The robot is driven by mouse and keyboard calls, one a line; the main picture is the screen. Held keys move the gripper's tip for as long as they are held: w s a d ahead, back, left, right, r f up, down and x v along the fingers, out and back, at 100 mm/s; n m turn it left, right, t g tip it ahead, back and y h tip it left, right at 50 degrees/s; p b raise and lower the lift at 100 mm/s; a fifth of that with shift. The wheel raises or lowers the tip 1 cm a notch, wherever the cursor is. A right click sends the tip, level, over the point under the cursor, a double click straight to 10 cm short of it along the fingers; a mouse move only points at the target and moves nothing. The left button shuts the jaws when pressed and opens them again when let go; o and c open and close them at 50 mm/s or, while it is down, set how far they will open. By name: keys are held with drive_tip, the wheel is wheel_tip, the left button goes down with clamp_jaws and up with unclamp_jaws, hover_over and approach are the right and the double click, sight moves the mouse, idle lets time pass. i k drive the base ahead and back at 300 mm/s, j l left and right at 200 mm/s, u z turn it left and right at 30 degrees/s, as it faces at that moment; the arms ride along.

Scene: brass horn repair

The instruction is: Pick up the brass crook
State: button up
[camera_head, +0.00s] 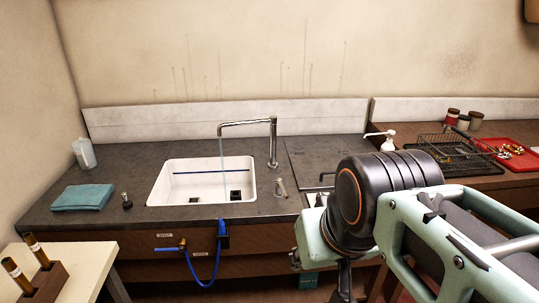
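No brass crook can be made out for certain. Small brass-coloured pieces (513,149) lie on a red tray (527,164) at the far right of the counter; they are too small to tell if one is a crook. My arm fills the lower right of the view, with a large dark joint and pale green links. My gripper is not seen; the arm runs out of the bottom of the view.
A white sink (179,199) with a running tap (272,140) is set in the dark counter. A wire rack (452,149) and soap pump (388,140) stand right. A teal cloth (82,197) lies left.

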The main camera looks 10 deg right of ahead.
sight(506, 147)
drive_tip(key=z, duration=1.85)
drive_tip(key=u, duration=2.25)
drive_tip(key=z, duration=1.95)
